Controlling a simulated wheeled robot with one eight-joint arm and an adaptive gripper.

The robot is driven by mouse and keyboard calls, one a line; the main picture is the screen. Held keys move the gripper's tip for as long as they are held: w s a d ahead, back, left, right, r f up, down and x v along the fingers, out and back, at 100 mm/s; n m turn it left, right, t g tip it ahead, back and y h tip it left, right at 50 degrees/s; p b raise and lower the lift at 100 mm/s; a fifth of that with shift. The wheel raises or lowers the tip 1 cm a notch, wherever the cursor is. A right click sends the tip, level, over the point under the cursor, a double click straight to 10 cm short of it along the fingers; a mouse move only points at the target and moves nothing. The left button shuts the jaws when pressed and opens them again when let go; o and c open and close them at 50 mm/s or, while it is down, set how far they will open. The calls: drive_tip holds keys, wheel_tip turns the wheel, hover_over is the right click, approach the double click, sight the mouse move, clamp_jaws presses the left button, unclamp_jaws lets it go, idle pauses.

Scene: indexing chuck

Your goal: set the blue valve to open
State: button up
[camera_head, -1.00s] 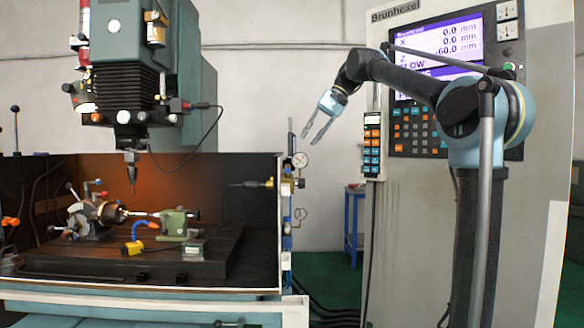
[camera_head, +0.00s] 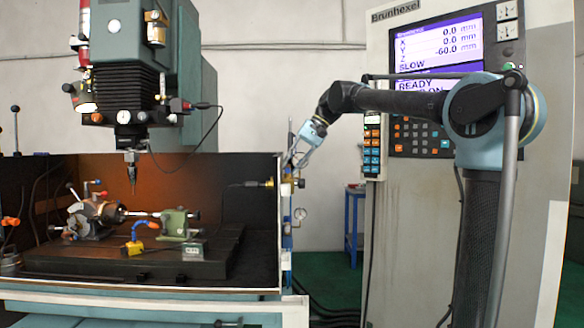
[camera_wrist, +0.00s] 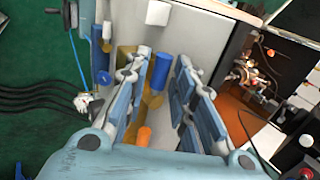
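My gripper (camera_head: 291,164) is at the right edge of the machine enclosure, by the fittings on its end post. In the wrist view my gripper (camera_wrist: 158,68) is open, with one finger on each side of a blue cylindrical piece (camera_wrist: 160,73), probably the blue valve's handle. A gap shows between this piece and the fingers. An orange piece (camera_wrist: 143,136) also lies between the fingers, nearer the palm. The blue valve's setting cannot be read. In the head view my gripper covers this part of the post.
A lower gauge (camera_head: 301,214) hangs on the post. The control pendant (camera_head: 372,146) hangs close to the right. A chuck (camera_head: 98,214) sits inside the enclosure at left.

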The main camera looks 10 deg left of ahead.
clamp_jaws()
drive_tip(key=shift+a, duration=0.1)
